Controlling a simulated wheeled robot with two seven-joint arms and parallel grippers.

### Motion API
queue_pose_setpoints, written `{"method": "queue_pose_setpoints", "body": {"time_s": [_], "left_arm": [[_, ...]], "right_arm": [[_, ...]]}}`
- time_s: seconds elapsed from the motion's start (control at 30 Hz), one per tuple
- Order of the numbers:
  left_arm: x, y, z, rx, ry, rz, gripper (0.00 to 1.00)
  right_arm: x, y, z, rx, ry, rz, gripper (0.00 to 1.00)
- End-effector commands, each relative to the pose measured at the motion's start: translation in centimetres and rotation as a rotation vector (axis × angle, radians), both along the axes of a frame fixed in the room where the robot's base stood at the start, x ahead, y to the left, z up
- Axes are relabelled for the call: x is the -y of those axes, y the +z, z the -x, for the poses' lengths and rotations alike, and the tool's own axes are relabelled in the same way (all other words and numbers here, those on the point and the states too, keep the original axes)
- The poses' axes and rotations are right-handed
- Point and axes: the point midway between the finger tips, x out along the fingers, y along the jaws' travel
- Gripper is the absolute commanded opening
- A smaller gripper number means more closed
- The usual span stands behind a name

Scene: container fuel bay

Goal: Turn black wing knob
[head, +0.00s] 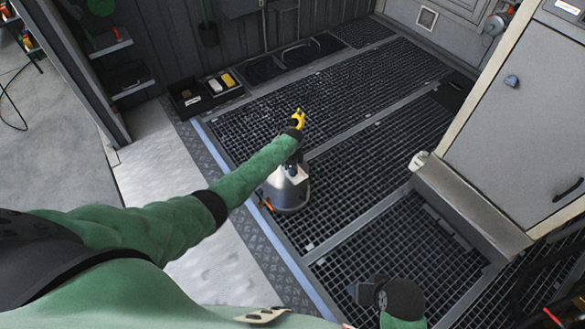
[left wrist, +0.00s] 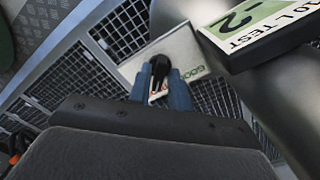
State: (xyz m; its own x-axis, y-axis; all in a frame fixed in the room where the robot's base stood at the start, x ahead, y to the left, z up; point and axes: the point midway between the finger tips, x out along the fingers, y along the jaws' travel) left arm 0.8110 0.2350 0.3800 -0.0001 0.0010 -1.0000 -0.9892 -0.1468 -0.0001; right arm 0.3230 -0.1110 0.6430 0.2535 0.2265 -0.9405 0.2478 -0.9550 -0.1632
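In the left wrist view, a small black part (left wrist: 160,68), which looks like the wing knob, lies between the blue fingertips of my left gripper (left wrist: 161,88). The fingers stand on either side of it; I cannot tell whether they press on it. A white plate (left wrist: 195,45) with green lettering lies behind.
Metal grating (head: 345,105) covers the floor. A grey cabinet (head: 510,130) stands at the right, with a ledge (head: 470,205) below it. A dark tray (head: 205,95) with small items is at the back left. In the wrist view, a "10 L TEST" label (left wrist: 255,30) is close.

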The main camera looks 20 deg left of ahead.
Motion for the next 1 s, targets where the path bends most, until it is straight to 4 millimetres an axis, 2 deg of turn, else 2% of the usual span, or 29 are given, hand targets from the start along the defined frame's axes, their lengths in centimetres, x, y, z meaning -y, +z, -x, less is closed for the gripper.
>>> {"method": "queue_pose_setpoints", "body": {"time_s": [0.33, 0.47, 0.8, 1.0], "left_arm": [[0.0, 0.1, 0.0, 0.000, 0.001, 0.001, 0.33], [0.0, 0.8, 0.0, 0.000, 0.001, 0.001, 0.33], [0.0, 5.7, -0.1, 0.002, 0.000, 0.001, 0.33], [0.0, 7.6, 0.0, 0.000, 0.000, 0.001, 0.33]], "right_arm": [[0.0, 0.0, 0.0, 0.001, -0.001, -0.001, 0.54], [0.0, 0.1, 0.0, 0.000, -0.001, -0.001, 0.54], [0.1, 0.5, 0.0, -0.001, -0.004, 0.002, 0.54], [0.1, 0.4, 0.0, 0.000, -0.003, 0.001, 0.54]]}}
